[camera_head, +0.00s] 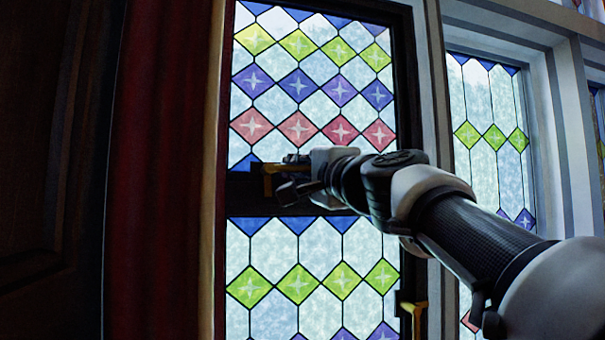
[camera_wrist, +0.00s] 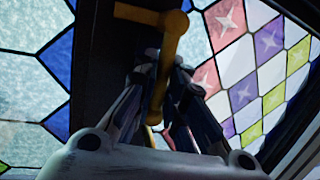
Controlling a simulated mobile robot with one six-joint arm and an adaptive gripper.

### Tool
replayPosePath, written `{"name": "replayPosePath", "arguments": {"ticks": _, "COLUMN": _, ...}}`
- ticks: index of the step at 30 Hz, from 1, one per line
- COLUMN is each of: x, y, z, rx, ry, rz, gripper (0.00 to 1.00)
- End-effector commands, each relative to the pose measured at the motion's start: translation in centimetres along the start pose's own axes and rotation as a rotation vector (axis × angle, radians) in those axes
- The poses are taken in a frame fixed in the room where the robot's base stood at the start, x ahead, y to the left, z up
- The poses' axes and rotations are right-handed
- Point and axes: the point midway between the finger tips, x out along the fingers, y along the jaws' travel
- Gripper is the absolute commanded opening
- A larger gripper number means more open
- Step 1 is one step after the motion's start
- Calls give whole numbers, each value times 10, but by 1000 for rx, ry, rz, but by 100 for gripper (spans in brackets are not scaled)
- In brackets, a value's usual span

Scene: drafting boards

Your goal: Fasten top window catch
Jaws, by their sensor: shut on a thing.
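A brass window catch (camera_head: 267,179) sits on the dark middle rail of a stained-glass window (camera_head: 300,85), near its left side. In the wrist view the brass catch (camera_wrist: 174,38) has a short arm at the top and a handle running down between my fingers. My gripper (camera_head: 285,186) reaches in from the right and is shut on the catch handle. In the wrist view my gripper (camera_wrist: 160,72) has a finger on each side of the handle. The fingers hide part of the handle.
A second brass catch (camera_head: 413,309) is at the lower right of the window frame. A dark red curtain (camera_head: 160,170) hangs at the left. Another stained-glass window (camera_head: 490,130) stands to the right, beyond a pale post.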

Motion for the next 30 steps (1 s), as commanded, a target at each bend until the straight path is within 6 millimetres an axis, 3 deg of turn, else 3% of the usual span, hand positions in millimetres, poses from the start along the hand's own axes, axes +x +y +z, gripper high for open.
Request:
{"name": "replayPosePath", "arguments": {"ticks": 20, "x": 0, "y": 6, "z": 1, "rx": 60, "ry": 11, "rz": -6, "gripper": 0}}
{"name": "replayPosePath", "arguments": {"ticks": 21, "x": 0, "y": 6, "z": 1, "rx": 59, "ry": 11, "rz": -5, "gripper": 14}}
{"name": "replayPosePath", "arguments": {"ticks": 30, "x": 0, "y": 5, "z": 1, "rx": 58, "ry": 12, "rz": -7, "gripper": 32}}
